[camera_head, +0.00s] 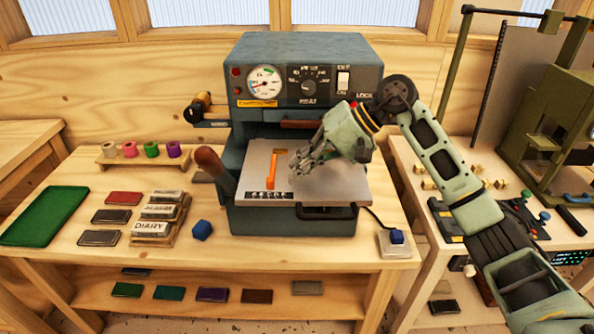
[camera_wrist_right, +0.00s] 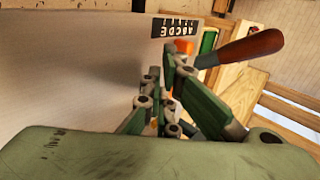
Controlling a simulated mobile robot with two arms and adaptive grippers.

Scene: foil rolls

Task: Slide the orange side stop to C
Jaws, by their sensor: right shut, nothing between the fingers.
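The orange side stop (camera_head: 271,172) is an upright-looking bar on the pale plate of the blue-grey press, near the plate's front edge. Just in front of it is the black letter strip (camera_head: 266,196); its front end appears near the middle letters, but I cannot tell exactly which one. In the wrist view the strip (camera_wrist_right: 176,27) reads A to E, and a piece of the orange stop (camera_wrist_right: 183,45) shows beyond the fingers. My right gripper (camera_head: 297,164) is shut and empty, right of the stop, over the plate; contact cannot be told. My left gripper is not in view.
The press (camera_head: 262,55) rises behind the plate (camera_head: 335,187). A red-brown handle (camera_head: 212,163) stands left of the plate and shows in the wrist view (camera_wrist_right: 250,47). A blue block (camera_head: 202,230) and letter blocks (camera_head: 150,228) lie further left on the wooden bench.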

